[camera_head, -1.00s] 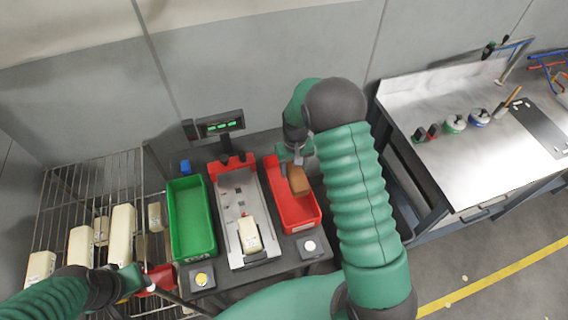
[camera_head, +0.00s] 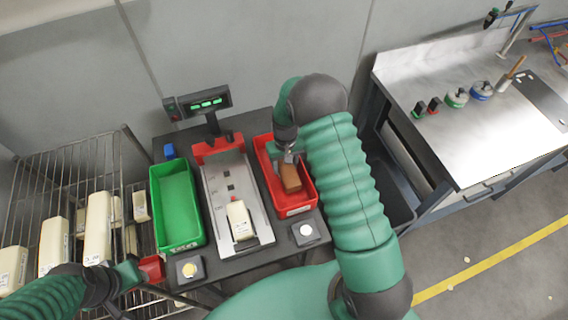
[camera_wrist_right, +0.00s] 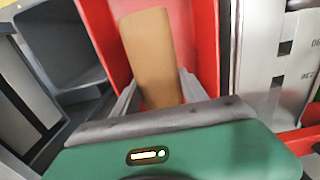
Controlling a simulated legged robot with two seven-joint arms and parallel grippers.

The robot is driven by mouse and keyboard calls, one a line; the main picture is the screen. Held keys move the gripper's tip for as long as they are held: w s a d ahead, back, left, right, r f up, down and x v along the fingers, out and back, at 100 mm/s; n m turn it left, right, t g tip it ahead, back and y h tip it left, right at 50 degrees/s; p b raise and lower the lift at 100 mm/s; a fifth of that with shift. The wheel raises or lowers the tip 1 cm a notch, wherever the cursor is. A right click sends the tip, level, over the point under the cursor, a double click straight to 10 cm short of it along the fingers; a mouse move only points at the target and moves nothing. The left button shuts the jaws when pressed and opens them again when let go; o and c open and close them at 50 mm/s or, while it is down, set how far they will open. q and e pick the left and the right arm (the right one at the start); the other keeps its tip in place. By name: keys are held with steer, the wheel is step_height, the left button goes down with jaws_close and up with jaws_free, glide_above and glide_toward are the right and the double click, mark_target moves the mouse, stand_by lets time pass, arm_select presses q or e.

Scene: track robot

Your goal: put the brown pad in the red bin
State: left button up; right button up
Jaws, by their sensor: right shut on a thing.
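The brown pad (camera_head: 290,178) is a tan-brown block inside the red bin (camera_head: 299,209), low between its walls. My right gripper (camera_head: 288,158) reaches down into the bin and is shut on the pad. In the right wrist view the pad (camera_wrist_right: 150,50) stands between the two fingers (camera_wrist_right: 158,92), with the red bin (camera_wrist_right: 207,40) walls on both sides. Whether the pad touches the bin floor is hard to tell. My left gripper (camera_head: 142,271) is at the lower left beside a red object (camera_head: 152,268); its fingers do not show clearly.
A green bin (camera_head: 178,205) is empty on the dark table. A scale (camera_head: 222,190) with a cream package (camera_head: 239,220) on it stands between the bins. A wire rack (camera_head: 70,190) with several cream packages is at left, a metal workbench (camera_head: 470,130) at right.

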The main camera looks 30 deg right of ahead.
steer(key=shift+f, duration=0.2)
steer(key=shift+a+r, duration=0.25)
steer(key=shift+a, duration=0.25)
steer(key=o, duration=1.5)
steer(key=shift+s+a+r, duration=0.1)
steer(key=shift+a, duration=0.2)
steer(key=shift+d+f, duration=0.2)
steer(key=shift+d, duration=0.25)
steer(key=shift+d+r, duration=0.1)
steer(key=shift+d, duration=0.05)
arm_select(q)
steer(key=shift+s+a+f+b, duration=0.1)
steer(key=shift+a+f+b, duration=0.1)
steer(key=shift+f+b, duration=0.3)
steer(key=shift+a+f+b, duration=0.2)
steer(key=shift+f+b, duration=0.2)
steer(key=shift+f, duration=0.2)
arm_select(e)
step_height(320, 180, up, 16)
steer(key=shift+r, duration=0.25)
arm_select(q)
steer(key=shift+a, duration=0.2)
